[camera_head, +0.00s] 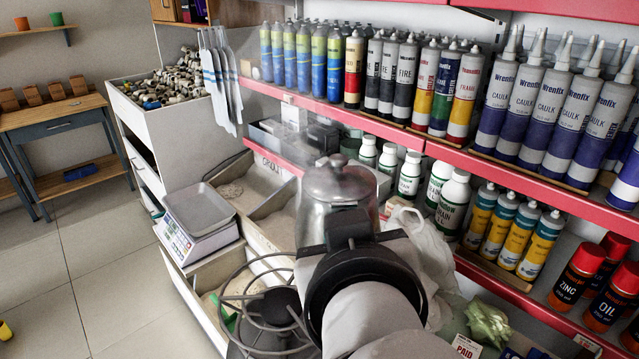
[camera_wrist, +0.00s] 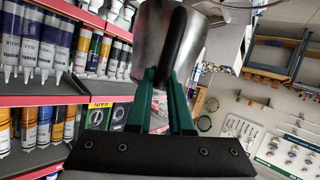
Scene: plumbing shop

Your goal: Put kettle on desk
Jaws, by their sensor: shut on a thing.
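The kettle (camera_head: 338,190), a grey metal pot with a domed lid and knob, is in the middle of the head view, held above the bins. My gripper (camera_wrist: 165,78) has its green fingers shut on the kettle's dark curved handle (camera_wrist: 174,45) in the wrist view. The kettle's metal body (camera_wrist: 152,40) is cut off by the top of that view. In the head view my own arm hides its lower part and the fingers. A wooden-topped desk (camera_head: 52,117) with a grey frame stands at the far left, apart from the kettle.
Red-edged shelves (camera_head: 400,132) of caulk tubes and bottles run along the right. A scale with a grey tray (camera_head: 198,208) stands left of the kettle. A round wire stand (camera_head: 255,300) is below. Small brown boxes (camera_head: 33,97) line the desk's back. The tiled floor (camera_head: 70,285) is mostly clear.

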